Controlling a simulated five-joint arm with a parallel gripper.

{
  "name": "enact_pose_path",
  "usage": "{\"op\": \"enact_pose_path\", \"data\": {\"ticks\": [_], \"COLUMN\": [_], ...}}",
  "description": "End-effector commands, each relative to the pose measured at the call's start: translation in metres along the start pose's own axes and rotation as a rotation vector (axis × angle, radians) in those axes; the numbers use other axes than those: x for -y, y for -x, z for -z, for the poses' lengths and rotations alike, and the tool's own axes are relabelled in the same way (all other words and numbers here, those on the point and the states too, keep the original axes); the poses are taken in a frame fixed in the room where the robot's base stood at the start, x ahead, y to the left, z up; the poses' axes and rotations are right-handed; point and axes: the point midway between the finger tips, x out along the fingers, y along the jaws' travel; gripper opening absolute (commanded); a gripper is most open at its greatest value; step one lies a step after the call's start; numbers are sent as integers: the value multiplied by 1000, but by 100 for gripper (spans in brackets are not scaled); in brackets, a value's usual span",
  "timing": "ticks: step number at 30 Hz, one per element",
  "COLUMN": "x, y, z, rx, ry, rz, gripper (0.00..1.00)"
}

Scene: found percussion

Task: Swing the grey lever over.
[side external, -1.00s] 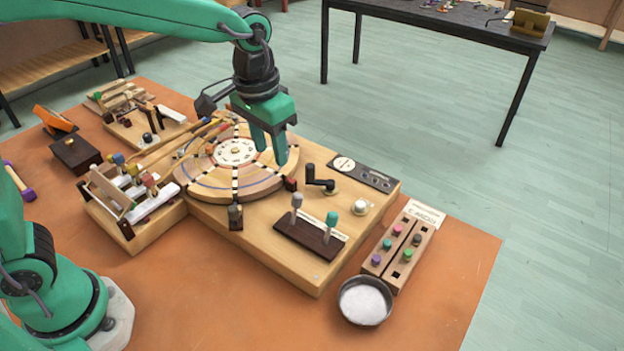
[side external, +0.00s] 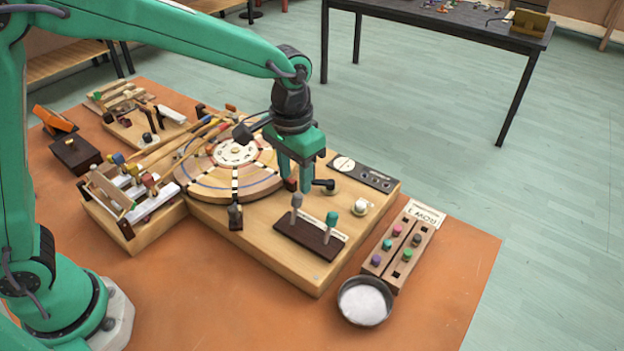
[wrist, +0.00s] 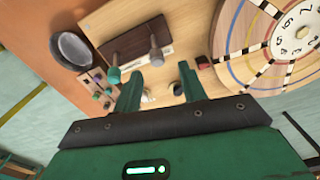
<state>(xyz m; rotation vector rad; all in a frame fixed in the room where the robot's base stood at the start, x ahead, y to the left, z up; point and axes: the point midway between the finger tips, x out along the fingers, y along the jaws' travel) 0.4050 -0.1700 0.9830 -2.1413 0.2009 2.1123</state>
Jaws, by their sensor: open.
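The grey lever (side external: 296,202) stands up from a dark slotted plate (side external: 308,240) on the wooden board, left of a teal-knobbed lever (side external: 332,220) on the same plate. In the wrist view the grey lever (wrist: 155,54) is beyond the fingertips, and the teal knob (wrist: 113,75) is close to the left finger. My gripper (side external: 295,188) is open and empty, above the board behind the grey lever and apart from it. It also shows in the wrist view (wrist: 158,80).
A black crank (side external: 323,184) is beside my fingers, partly hidden by them. A round numbered dial (side external: 215,182) lies left. A white knob (side external: 360,207), a block with coloured pegs (side external: 398,248) and a metal bowl (side external: 365,302) are to the right.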

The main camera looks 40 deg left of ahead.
Motion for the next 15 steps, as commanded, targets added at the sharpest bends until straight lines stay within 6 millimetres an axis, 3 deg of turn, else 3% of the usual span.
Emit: {"op": "enact_pose_path", "data": {"ticks": [7, 15], "x": [-2, -3], "y": [-32, -48], "z": [-1, -1], "rx": [3, 1], "ry": [0, 0], "rz": [1, 0], "gripper": [41, 41]}}
